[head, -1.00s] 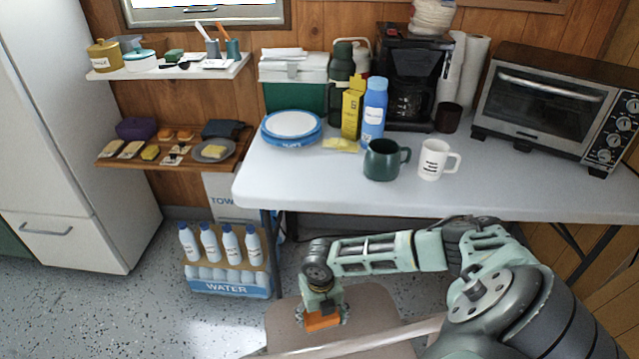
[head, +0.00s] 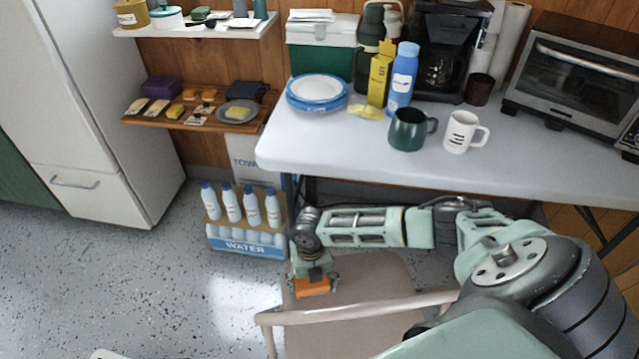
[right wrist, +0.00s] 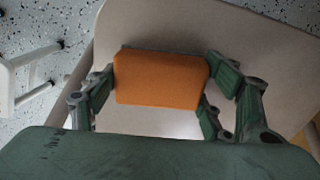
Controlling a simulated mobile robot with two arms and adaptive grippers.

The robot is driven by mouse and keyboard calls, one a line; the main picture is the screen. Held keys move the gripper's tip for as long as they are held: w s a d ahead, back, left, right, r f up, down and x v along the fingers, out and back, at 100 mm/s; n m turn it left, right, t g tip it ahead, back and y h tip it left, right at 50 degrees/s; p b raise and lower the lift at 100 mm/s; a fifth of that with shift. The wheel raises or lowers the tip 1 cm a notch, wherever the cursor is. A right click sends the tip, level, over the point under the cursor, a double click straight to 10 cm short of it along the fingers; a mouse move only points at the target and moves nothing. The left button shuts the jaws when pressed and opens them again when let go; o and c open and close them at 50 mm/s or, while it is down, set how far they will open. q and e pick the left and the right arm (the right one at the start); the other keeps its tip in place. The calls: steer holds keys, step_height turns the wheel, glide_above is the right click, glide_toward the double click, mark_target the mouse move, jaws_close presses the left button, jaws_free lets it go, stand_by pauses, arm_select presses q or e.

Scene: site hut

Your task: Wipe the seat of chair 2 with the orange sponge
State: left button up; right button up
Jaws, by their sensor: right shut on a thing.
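The orange sponge (head: 312,287) is held in my right gripper (head: 314,277), which is shut on it. In the right wrist view the sponge (right wrist: 160,80) sits between the two green fingers of my right gripper (right wrist: 158,88). The sponge is at the left part of a beige chair seat (head: 365,276); the seat also fills much of the right wrist view (right wrist: 265,70). I cannot tell whether the sponge touches the seat. The chair's backrest rail (head: 355,306) crosses in front of the seat. No chair number shows. My left gripper is out of view.
A white table (head: 330,143) stands behind the chair with a green mug (head: 408,130), a white mug (head: 460,133) and a toaster oven (head: 575,80). A water bottle crate (head: 245,243) stands on the floor left of the chair. Speckled floor (head: 150,290) is clear at left.

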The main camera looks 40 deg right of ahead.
mark_target(296, 282)
steer(key=shift+w+a+f, duration=0.1)
steer(key=shift+w+a, duration=0.3)
steer(key=shift+a, duration=0.3)
steer(key=shift+w+a, duration=0.4)
steer(key=shift+a, duration=0.25)
steer(key=shift+w+a, duration=0.2)
steer(key=shift+a, duration=0.25)
steer(key=shift+w+a+b, duration=0.2)
steer(key=shift+w+a, duration=0.15)
steer(key=shift+a, duration=0.3)
steer(key=shift+w+a+b, duration=0.15)
steer(key=shift+w+a, duration=0.2)
steer(key=shift+a, duration=0.25)
steer(key=shift+w+a, duration=0.15)
steer(key=shift+a, duration=0.05)
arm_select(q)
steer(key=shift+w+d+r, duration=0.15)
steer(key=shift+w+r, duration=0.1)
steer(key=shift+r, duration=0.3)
arm_select(e)
steer(key=shift+r, duration=0.2)
